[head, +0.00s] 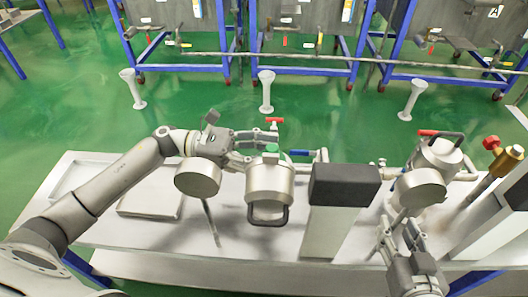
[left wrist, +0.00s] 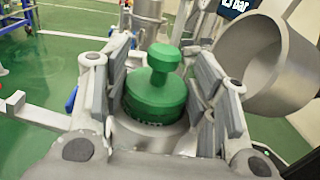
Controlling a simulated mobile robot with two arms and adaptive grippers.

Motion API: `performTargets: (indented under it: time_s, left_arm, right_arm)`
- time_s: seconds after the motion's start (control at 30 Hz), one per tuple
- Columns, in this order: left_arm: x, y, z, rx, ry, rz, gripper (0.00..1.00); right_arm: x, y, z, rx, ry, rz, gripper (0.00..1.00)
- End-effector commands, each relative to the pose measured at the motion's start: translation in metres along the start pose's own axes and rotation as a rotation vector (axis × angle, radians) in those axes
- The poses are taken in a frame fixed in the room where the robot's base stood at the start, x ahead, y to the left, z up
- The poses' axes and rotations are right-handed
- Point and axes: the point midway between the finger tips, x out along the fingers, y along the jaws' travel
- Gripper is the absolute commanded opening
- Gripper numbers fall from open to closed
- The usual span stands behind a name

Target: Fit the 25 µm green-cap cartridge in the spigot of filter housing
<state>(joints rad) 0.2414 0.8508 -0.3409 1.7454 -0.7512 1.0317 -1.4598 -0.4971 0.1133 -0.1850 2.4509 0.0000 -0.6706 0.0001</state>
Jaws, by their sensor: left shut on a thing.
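The green-cap cartridge (left wrist: 157,95) stands between the fingers of my left gripper (left wrist: 165,110), which is shut on it. Its cap shows in the head view as a small green spot (head: 272,149) behind the raised lid. Most of the cartridge is hidden; a pale metal rim shows around its lower part in the left wrist view, and its seating cannot be seen. The filter housing's lid (head: 270,182) is swung open toward me, with a dark handle; its hollow side shows in the left wrist view (left wrist: 272,65). My right gripper (head: 397,232) looks open and empty.
A second housing (head: 440,155) with a dark handle and red valve lever stands at the right. A black-topped display box (head: 343,185) stands between the housings. A shallow tray (head: 150,202) lies on the white bench (head: 110,235) at left. A brass valve (head: 495,170) is far right.

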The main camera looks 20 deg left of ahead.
Motion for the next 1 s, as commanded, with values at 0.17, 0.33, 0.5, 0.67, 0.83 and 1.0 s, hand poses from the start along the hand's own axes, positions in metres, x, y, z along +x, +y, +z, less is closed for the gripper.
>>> performTargets:
  time_s: [0.17, 0.33, 0.5, 0.67, 0.83, 1.0]
  left_arm:
    - [0.0, 0.0, 0.0, 0.0, -0.001, 0.0, 0.7]
    - [0.0, 0.0, 0.0, 0.0, -0.001, 0.0, 0.79]
    - [0.0, 0.0, 0.0, 0.0, 0.0, 0.0, 0.79]
    - [-0.007, 0.0, -0.001, -0.002, 0.002, 0.001, 0.79]
    - [-0.036, 0.001, -0.001, -0.002, 0.003, 0.003, 0.79]
    - [-0.073, 0.001, -0.002, -0.004, 0.003, 0.004, 0.79]
  right_arm:
    - [0.001, 0.0, -0.002, -0.002, 0.007, -0.001, 0.4]
    - [0.001, 0.0, -0.002, -0.002, 0.005, -0.001, 0.4]
    - [0.001, -0.001, -0.001, -0.002, 0.004, -0.002, 0.4]
    - [0.0, -0.001, -0.001, -0.001, 0.003, -0.002, 0.4]
    - [0.0, -0.001, -0.001, 0.0, 0.003, -0.001, 0.4]
    - [0.0, -0.001, -0.001, 0.0, 0.003, -0.001, 0.4]
